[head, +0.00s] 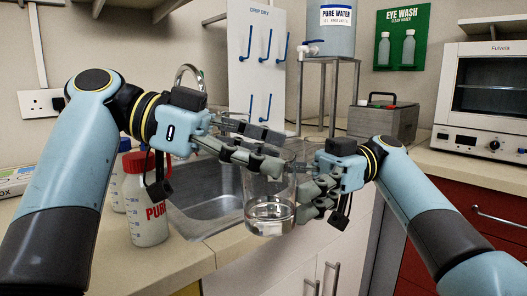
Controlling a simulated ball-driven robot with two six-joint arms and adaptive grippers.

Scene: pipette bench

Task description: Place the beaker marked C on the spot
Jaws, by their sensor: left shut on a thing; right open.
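A clear glass beaker (270,213) with some clear liquid in its bottom is held up in the middle of the head view, in front of the sink and the counter's front edge. It looks roughly upright. My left gripper (268,160) is shut on the beaker near its upper part. My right gripper (304,200) is open at the beaker's right side, its fingers close to the glass; I cannot tell whether they touch it. No letter C can be read on the beaker. I see no spot in this view.
A steel sink (205,203) lies behind the beaker. A red-capped bottle (148,205) stands on the counter at left. A metal stand (328,62) carries a pure water tank (336,40). A grey box (384,122) and a white oven (483,105) stand at right.

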